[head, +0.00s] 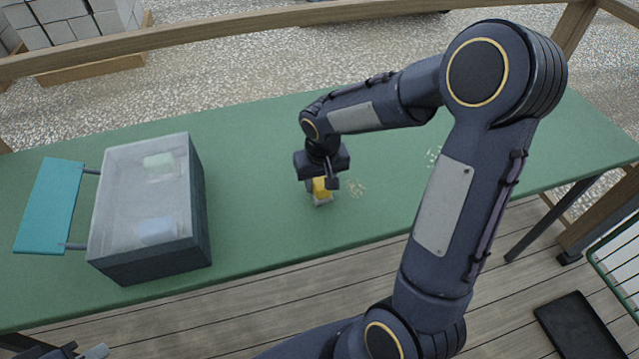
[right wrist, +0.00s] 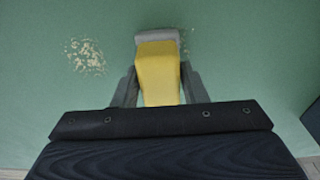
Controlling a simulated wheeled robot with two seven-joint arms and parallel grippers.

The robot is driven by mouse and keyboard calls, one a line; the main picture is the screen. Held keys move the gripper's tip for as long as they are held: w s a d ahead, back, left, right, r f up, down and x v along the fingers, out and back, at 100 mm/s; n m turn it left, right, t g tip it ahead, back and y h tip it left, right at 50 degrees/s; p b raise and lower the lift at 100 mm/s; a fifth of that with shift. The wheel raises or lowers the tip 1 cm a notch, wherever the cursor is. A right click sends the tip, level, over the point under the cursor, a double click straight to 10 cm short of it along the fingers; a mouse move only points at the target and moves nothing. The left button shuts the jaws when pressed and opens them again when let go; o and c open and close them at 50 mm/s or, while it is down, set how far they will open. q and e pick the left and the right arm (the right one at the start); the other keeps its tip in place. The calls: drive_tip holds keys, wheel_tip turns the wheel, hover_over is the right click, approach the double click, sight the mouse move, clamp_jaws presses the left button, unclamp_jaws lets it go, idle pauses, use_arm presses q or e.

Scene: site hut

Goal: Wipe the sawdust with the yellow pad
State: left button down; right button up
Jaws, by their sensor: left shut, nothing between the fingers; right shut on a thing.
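The yellow pad (head: 321,187) has a grey underside and is held low at the green table. In the right wrist view the yellow pad (right wrist: 158,75) sits between the fingers of my right gripper (right wrist: 158,92), which is shut on it. In the head view my right gripper (head: 323,180) points down. A sawdust patch (head: 356,188) lies just right of the pad; it shows left of it in the wrist view (right wrist: 85,56). Another sawdust patch (head: 433,155) lies further right, partly behind my arm. My left gripper (head: 95,352) is shut and empty at the bottom left edge, mostly cut off.
A dark box (head: 150,262) with a clear-looking top and pale green and blue items inside stands on the green table (head: 255,150) at left. A teal panel (head: 48,205) joins its left side. A black tray (head: 580,325) lies on the deck, lower right.

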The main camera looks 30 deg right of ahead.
drive_tip(key=shift+w, duration=0.35)
wheel_tip(320, 180, up, 4)
drive_tip(key=p, duration=0.2)
drive_tip(key=shift+p, duration=0.35)
drive_tip(key=shift+w+r+p, duration=0.2)
drive_tip(key=shift+r+p, duration=0.4)
drive_tip(key=shift+r, duration=0.05)
drive_tip(key=shift+s+r+p, duration=0.1)
drive_tip(key=shift+r+p, duration=0.9)
drive_tip(key=shift+r, duration=0.4)
